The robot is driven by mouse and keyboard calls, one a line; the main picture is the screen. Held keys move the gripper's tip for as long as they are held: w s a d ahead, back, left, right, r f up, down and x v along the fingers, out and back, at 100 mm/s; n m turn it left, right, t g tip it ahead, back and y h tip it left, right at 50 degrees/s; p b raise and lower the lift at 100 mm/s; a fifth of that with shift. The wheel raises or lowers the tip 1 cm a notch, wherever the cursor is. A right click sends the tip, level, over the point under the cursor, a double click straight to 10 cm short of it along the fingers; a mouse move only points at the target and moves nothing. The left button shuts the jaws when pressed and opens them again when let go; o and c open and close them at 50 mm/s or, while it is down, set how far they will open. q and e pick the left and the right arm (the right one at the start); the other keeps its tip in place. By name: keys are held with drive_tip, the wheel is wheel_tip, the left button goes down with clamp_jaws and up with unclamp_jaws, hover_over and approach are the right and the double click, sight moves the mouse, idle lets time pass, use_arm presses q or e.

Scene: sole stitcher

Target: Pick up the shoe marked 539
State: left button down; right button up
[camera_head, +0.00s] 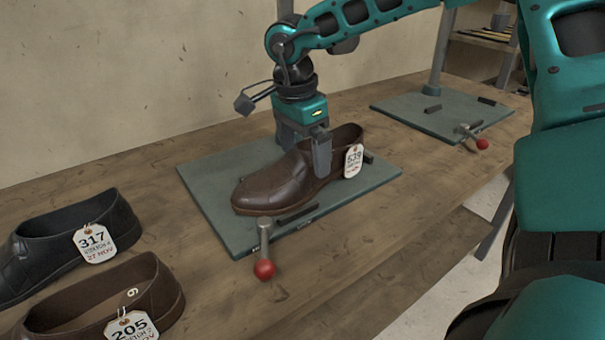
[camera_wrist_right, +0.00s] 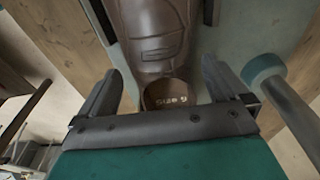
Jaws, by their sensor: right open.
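The brown shoe marked 539 (camera_head: 278,182) sits on a grey-green plate (camera_head: 215,188) on the workbench, its toe to the left. Its white tag (camera_head: 353,160) hangs at the heel end. My right gripper (camera_head: 305,155) is over the shoe, pointing down, with one finger in front of the shoe's near side. In the right wrist view the open fingers (camera_wrist_right: 160,90) stand apart on either side of the shoe (camera_wrist_right: 152,35). Whether they touch it I cannot tell. My left gripper is not in view.
A black shoe tagged 317 (camera_head: 62,243) and a brown shoe tagged 205 (camera_head: 105,300) stand at the lower left. A red-knobbed lever (camera_head: 264,268) sticks out at the plate's front. A second plate (camera_head: 405,106) with a red-knobbed lever (camera_head: 482,143) lies at the back right.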

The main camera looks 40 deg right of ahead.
sight(306, 163)
drive_tip(key=f, duration=0.3)
drive_tip(key=shift+d+f+b, duration=0.2)
drive_tip(key=shift+d+b, duration=0.05)
drive_tip(key=shift+b, duration=0.05)
drive_tip(key=shift+r, duration=0.1)
drive_tip(key=c, duration=1.2)
drive_tip(key=shift+c, duration=0.2)
